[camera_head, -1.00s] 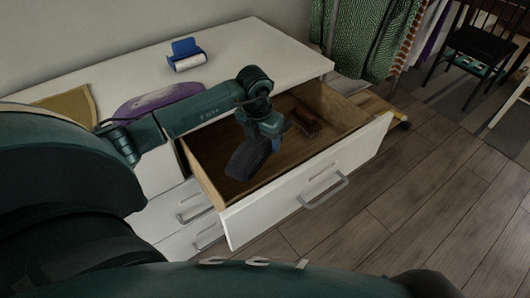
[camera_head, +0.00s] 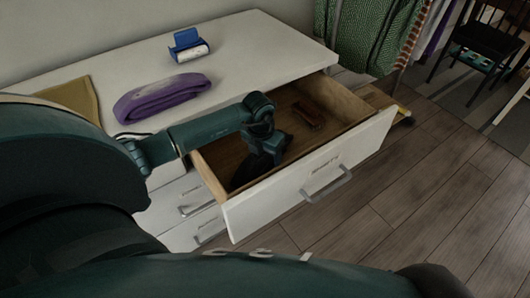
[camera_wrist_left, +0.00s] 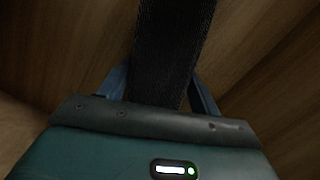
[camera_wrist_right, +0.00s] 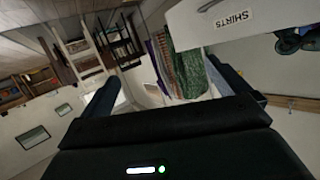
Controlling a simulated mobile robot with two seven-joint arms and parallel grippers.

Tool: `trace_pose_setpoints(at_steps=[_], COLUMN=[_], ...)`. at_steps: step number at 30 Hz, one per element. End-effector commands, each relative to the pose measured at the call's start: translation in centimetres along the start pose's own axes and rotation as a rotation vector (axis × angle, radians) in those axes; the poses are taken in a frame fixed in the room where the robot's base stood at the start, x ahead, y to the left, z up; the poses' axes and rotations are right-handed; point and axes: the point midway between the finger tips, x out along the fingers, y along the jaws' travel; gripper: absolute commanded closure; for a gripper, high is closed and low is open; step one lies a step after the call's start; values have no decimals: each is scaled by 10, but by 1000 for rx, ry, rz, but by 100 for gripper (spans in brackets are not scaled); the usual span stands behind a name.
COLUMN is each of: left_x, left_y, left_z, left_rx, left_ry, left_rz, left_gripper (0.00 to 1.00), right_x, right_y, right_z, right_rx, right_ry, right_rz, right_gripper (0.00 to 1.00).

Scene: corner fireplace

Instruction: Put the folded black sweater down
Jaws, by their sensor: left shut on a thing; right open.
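The folded black sweater (camera_wrist_left: 175,45) is between the blue fingers of my left gripper (camera_wrist_left: 162,85) in the left wrist view, and the gripper is shut on it. In the head view the sweater (camera_head: 258,168) shows as a dark patch low inside the open drawer (camera_head: 359,100), at its left end, below my left gripper (camera_head: 268,150). Whether it touches the drawer floor cannot be told. My right gripper (camera_wrist_right: 168,95) is open and empty in the right wrist view.
A brown object (camera_head: 308,113) lies at the back right of the drawer. A purple folded cloth (camera_head: 162,97), a blue item (camera_head: 188,44) and a tan cloth (camera_head: 75,98) lie on the white dresser top (camera_head: 250,42). The right wrist view shows a panel labelled SHIRTS (camera_wrist_right: 235,19).

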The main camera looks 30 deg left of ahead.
Motion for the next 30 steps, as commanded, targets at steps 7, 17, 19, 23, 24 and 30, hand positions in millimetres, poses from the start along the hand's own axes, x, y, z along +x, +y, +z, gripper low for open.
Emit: trace_pose_setpoints(at_steps=[7,17,19,23,24,30], left_x=[2,-1,-5,-25,-34,-78], left_y=[0,0,0,1,1,1], left_z=[0,0,1,1,1,1], left_rx=[0,0,0,2,2,2], left_ry=[1,1,-1,-3,-4,-4], left_rz=[0,0,0,2,2,3], left_gripper=[20,15,15,15,15,15], right_x=[-2,-2,-3,-3,-2,2], right_y=[1,1,0,0,-1,-2], right_z=[3,2,1,1,1,5], right_rx=[-2,-5,-3,0,1,7], right_ry=[-6,-8,-12,-24,-29,-49], right_rz=[2,1,0,-2,-3,-9], right_gripper=[0,0,0,0,0,0])
